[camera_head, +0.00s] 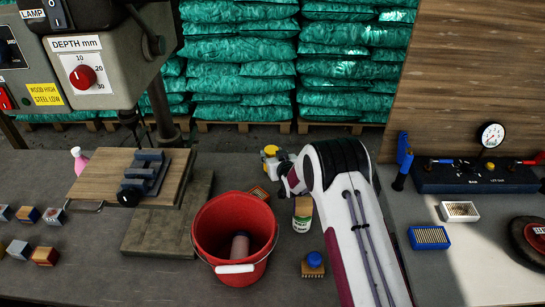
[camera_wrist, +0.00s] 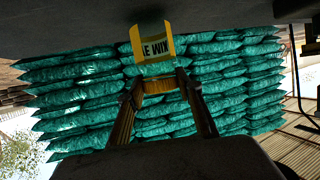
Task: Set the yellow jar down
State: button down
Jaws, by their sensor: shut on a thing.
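The yellow jar (camera_head: 271,152) shows in the head view near the back of the bench, partly hidden behind my gripper (camera_head: 282,172). In the wrist view the yellow jar (camera_wrist: 154,49), with dark lettering on a pale label, is between the tips of my gripper (camera_wrist: 160,82). My gripper is shut on it. Whether the jar's base touches the bench is hidden.
A red bucket (camera_head: 209,219) with a cylinder inside stands left of my arm. A drill press with a wooden board (camera_head: 110,178) fills the left. Green sacks (camera_head: 240,50) are stacked behind.

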jog(key=shift+r, duration=4.7)
jog(key=shift+r, duration=0.1)
jog(key=shift+r, duration=0.6)
notch_tip(320, 180, up, 10)
jog(key=s+d+r+n+g+y, duration=0.1)
jog(key=s+d+r+n+y, duration=0.15)
jog(key=s+d, duration=0.5)
jog(key=s+d+f+n+g+y, duration=0.1)
jog(key=s+n+g+y, duration=0.3)
jog(key=s, duration=1.6)
jog(key=s+d+f+n+g+y, duration=0.1)
jog(key=s+f+n+g+y, duration=0.35)
jog(key=s, duration=1.55)
notch_tip(320, 180, down, 8)
jog(key=n+h, duration=0.1)
jog(key=shift+w+a+n+g+h, duration=0.2)
jog(key=shift+w+n+g+h, duration=0.15)
jog(key=shift+g+h, duration=0.1)
jog(key=shift+f, duration=0.25)
